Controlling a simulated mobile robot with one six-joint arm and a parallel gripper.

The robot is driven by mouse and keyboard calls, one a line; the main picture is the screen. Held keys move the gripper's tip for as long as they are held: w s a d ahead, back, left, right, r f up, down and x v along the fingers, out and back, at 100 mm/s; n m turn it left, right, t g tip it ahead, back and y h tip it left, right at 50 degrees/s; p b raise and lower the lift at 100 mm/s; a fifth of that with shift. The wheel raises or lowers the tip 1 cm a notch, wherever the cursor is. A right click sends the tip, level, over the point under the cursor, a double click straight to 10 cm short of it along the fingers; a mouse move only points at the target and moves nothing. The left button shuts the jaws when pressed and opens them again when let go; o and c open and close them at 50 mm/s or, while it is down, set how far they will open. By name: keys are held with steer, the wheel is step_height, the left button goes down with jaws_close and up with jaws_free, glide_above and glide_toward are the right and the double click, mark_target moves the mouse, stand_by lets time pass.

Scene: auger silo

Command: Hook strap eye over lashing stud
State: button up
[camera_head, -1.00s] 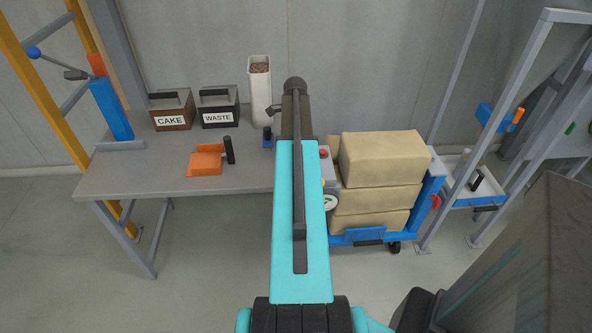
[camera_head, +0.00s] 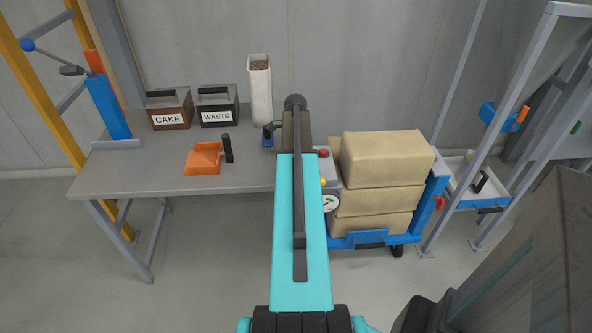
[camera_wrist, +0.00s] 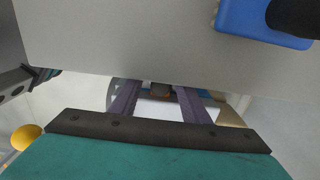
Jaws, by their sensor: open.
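I cannot clearly make out a strap eye or a lashing stud in either view. A blue cart (camera_head: 374,239) stands right of my arm with stacked tan bales (camera_head: 387,158) on it. A small red part (camera_head: 440,202) sits at the cart's right side; I cannot tell what it is. In the wrist view my gripper (camera_wrist: 158,97) shows as two dark fingers, apart, with a small brown part and blue and white surfaces seen between or beyond them. I see no strap held. In the head view my own arm hides the gripper.
A grey workbench (camera_head: 120,185) at left carries a CAKE box (camera_head: 170,121), a WASTE box (camera_head: 217,116), an orange scoop (camera_head: 203,160) and a tall white container (camera_head: 260,92). A metal frame with a blue-edged tray (camera_head: 478,198) stands at right. Floor in front is clear.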

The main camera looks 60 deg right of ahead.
steer(key=shift+c, duration=0.4)
steer(key=c, duration=0.7)
steer(key=shift+r+p, duration=1.55)
steer(key=shift+r, duration=0.8)
jaws_close()
steer(key=shift+d+r, duration=0.1)
steer(key=shift+r, duration=0.05)
step_height(320, 180, down, 3)
steer(key=b, duration=0.2)
steer(key=shift+b, duration=0.35)
